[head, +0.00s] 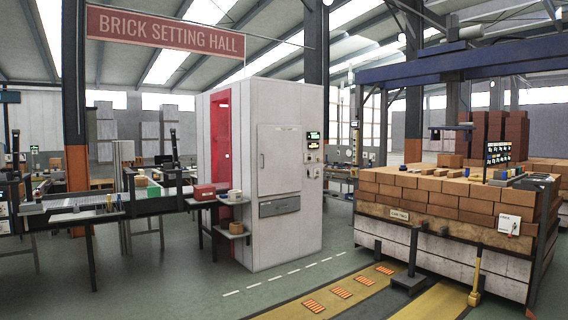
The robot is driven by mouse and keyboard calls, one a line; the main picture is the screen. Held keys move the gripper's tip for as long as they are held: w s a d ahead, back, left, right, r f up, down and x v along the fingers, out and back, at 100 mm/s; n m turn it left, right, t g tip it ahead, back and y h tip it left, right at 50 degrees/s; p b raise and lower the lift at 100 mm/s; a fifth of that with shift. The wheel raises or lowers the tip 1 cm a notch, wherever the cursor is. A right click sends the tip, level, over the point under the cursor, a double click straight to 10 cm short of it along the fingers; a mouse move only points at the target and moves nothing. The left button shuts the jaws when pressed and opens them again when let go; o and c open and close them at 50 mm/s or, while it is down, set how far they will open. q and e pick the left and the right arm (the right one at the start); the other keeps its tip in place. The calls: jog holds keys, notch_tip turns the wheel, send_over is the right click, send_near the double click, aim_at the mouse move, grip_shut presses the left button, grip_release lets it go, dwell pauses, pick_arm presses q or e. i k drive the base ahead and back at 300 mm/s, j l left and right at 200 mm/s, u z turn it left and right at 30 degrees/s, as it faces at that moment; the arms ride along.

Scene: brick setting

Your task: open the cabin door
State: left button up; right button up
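A white cabin (235,150) stands in the middle of the head view. Its front face carries a closed grey-white door panel (279,158) with a small handle on its left edge. The cabin's left side has a tall red-framed part (222,145), partly in shadow; I cannot tell whether it is an opening or a door. Below the front panel is a dark grey drawer-like plate (279,204). Neither of my grippers is in view.
A control panel (313,147) is at the cabin's right edge. A large brick stack (440,195) stands at right. Green-grey floor (185,285) in front is free.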

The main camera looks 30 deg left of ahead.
aim_at(279, 147)
jog(key=i+j+u, duration=0.25)
jog(key=i, duration=0.15)
jog(key=i+u, duration=0.25)
jog(key=i, duration=0.2)
jog(key=i+j+u, duration=0.15)
jog(key=i+u, duration=0.25)
jog(key=i, duration=0.25)
jog(key=i+u, duration=0.4)
jog(key=i, duration=0.3)
jog(key=i+l+u, duration=0.3)
jog(key=i+u, duration=0.15)
jog(key=i, duration=0.2)
jog(key=i+j, duration=0.1)
jog(key=i, duration=1.05)
jog(key=i+j+z, duration=0.1)
jog(key=i, duration=0.5)
